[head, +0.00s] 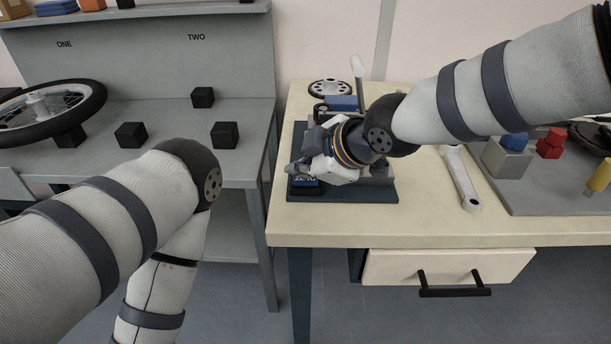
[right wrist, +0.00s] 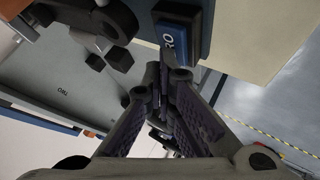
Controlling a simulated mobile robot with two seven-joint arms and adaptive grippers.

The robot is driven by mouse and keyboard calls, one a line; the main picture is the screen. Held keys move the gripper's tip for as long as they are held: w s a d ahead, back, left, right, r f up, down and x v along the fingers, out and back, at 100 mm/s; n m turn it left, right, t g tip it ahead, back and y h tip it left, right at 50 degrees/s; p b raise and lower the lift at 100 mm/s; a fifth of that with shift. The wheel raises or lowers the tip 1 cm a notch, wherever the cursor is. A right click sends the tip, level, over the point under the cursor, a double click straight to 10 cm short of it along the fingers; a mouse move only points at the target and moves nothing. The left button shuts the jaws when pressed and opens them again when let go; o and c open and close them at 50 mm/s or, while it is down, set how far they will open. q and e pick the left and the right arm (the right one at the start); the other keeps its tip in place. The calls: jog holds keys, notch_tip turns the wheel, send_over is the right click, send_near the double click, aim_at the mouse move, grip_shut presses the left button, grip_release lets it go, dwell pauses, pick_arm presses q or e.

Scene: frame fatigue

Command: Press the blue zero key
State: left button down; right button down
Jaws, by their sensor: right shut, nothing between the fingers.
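The blue zero key (head: 307,183) sits at the front left corner of a dark base plate (head: 345,194) on the cream bench. My right gripper (head: 294,168) is shut and empty, with its fingertips just above and beside the key's left part. My gripper partly hides the key in the head view. In the right wrist view the blue key (right wrist: 178,48) shows part of its lettering, with the shut fingertips (right wrist: 163,62) close to its edge. I cannot tell whether they touch it. My left arm hangs at the left; its gripper is outside the view.
A lever with a pale handle (head: 357,66) rises behind my right gripper. A white crank arm (head: 461,180) lies to the right on the bench. A grey mat (head: 550,201) with several small parts is at far right. A grey bench with a wheel (head: 50,105) and black blocks stands left.

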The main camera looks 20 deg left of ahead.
aim_at(303, 182)
pick_arm(q)
jog(key=shift+w+r, duration=0.25)
pick_arm(e)
jog(key=shift+r, duration=0.85)
